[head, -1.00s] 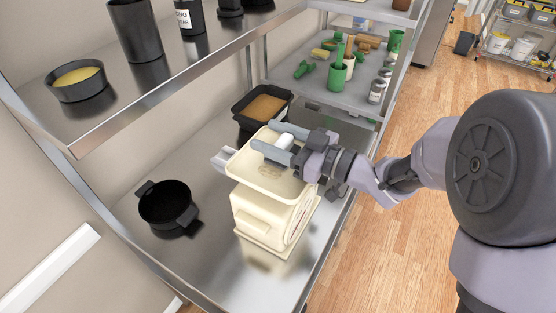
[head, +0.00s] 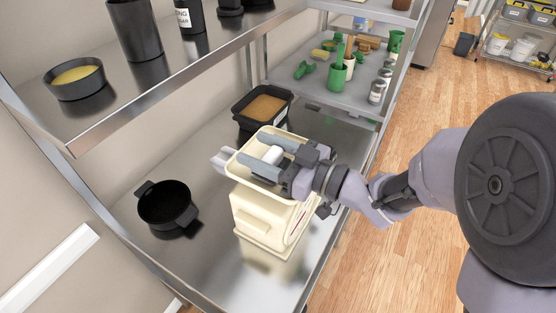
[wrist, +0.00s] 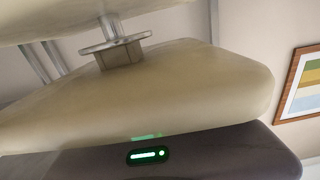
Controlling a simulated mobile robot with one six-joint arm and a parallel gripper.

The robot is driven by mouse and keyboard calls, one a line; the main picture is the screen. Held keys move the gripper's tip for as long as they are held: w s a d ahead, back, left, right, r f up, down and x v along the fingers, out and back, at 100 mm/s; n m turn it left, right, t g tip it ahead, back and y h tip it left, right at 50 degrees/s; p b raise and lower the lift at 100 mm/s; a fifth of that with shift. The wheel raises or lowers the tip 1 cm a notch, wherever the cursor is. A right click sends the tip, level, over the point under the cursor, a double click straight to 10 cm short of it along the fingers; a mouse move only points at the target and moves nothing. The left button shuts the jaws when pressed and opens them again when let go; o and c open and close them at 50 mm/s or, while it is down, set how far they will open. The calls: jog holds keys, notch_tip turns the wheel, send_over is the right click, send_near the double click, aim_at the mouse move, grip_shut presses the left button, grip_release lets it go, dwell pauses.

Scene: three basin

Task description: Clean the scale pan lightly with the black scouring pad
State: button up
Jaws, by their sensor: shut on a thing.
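The cream kitchen scale (head: 262,218) stands on the steel shelf, its shallow cream scale pan (head: 238,170) on top. My gripper (head: 254,149) reaches over the pan from the right, its two grey fingers shut on a small white block (head: 272,155). I see no black scouring pad; the underside of the block is hidden, and I cannot tell whether it touches the pan. The arm covers the pan's near right part. The wrist view looks under the pan, with the pan's underside (wrist: 60,12) above and the scale's cream body (wrist: 170,95) below.
A black two-handled pot (head: 168,203) stands left of the scale, and a dark tin with brown contents (head: 243,118) behind it. An upper shelf with a pan of yellow contents (head: 76,80) overhangs the left side. Bare steel (head: 212,255) lies in front.

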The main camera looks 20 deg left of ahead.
jog(key=shift+f, duration=0.15)
dwell(0.3)
jog(key=shift+s, duration=0.9)
jog(key=shift+w+d, duration=0.15)
jog(key=shift+w, duration=2.15)
jog(key=shift+w+d+p, duration=0.2)
jog(key=shift+w+p, duration=0.2)
jog(key=shift+w, duration=1.8)
